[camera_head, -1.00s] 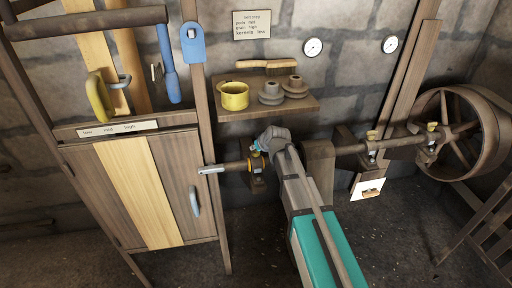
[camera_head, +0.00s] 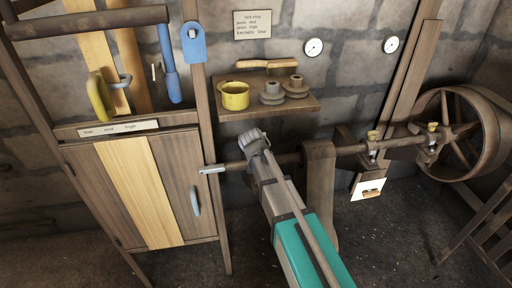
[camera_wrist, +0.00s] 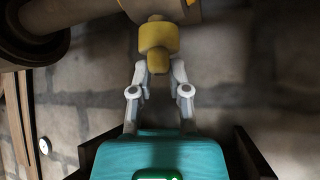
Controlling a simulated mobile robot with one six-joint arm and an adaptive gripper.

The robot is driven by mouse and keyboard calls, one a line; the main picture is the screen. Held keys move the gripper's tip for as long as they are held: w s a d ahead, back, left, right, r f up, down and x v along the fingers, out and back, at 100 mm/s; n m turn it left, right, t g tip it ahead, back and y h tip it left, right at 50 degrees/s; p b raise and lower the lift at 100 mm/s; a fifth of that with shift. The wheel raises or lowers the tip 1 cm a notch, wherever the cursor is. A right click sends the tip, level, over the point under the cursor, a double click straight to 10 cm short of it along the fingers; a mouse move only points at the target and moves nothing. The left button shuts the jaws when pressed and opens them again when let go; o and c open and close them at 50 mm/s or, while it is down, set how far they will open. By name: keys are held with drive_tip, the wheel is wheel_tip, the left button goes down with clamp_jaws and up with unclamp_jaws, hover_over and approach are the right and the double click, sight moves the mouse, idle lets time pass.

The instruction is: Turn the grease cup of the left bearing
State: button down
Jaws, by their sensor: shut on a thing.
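The yellow grease cup (camera_wrist: 158,35) fills the top middle of the wrist view, with a narrower stub pointing down toward my gripper. My gripper (camera_wrist: 158,68) has its two grey fingers on either side of this cup, shut on it. In the head view my gripper (camera_head: 252,140) is at the left end of the shaft (camera_head: 289,158), where it and my arm hide the left bearing and its cup. How far the cup is turned cannot be told.
Two more bearings with yellow cups (camera_head: 373,135) (camera_head: 432,127) sit farther right on the shaft, near a large wheel (camera_head: 458,133). A shelf (camera_head: 235,113) with a yellow pot (camera_head: 233,95) is just above my gripper. A wooden cabinet (camera_head: 112,190) stands at left.

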drive_tip(key=m+h, duration=0.1)
drive_tip(key=m, duration=0.1)
drive_tip(key=m+h, duration=0.1)
drive_tip(key=m, duration=0.1)
drive_tip(key=m+g+h, duration=0.1)
drive_tip(key=m+h, duration=0.1)
drive_tip(key=shift+w+a, duration=0.15)
drive_tip(key=shift+a, duration=0.1)
drive_tip(key=shift+m+g+h, duration=1.2)
drive_tip(key=shift+m+h, duration=0.1)
drive_tip(key=shift+m, duration=0.7)
drive_tip(key=c, duration=0.6)
unclamp_jaws()
drive_tip(key=shift+d+n, duration=0.1)
drive_tip(key=shift+n, duration=0.2)
